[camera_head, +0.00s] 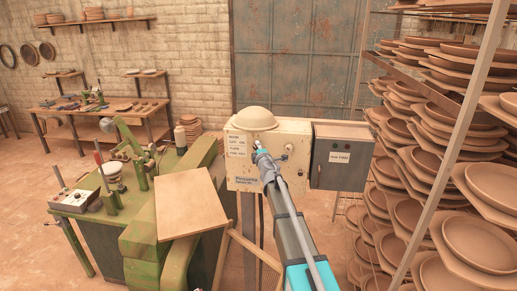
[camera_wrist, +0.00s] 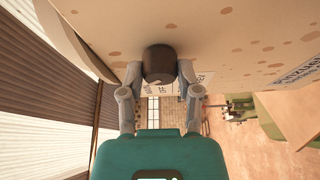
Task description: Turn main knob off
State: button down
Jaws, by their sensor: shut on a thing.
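The main knob (camera_wrist: 159,64) is a dark, round knob on the spotted beige face of the control box, seen in the wrist view. My gripper (camera_wrist: 160,75) has a finger on each side of the knob and is shut on it. In the head view my gripper (camera_head: 260,152) reaches the front of the beige control box (camera_head: 295,135). The knob is hidden there behind my gripper and arm. The knob's turned position cannot be told.
A grey cabinet (camera_head: 341,157) with a white label adjoins the box on the right. A rack of brown plates (camera_head: 480,185) stands at the right. A green machine (camera_head: 165,215) with a tan board (camera_head: 190,205) stands at the left. A workbench (camera_head: 100,108) is farther back.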

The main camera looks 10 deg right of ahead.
jog(key=shift+s, duration=0.1)
dwell(0.7)
jog(key=shift+c, duration=1.5)
grip_release()
jog(key=shift+f, duration=0.1)
jog(key=s+d, duration=0.1)
jog(key=s, duration=1)
jog(key=shift+s, duration=0.4)
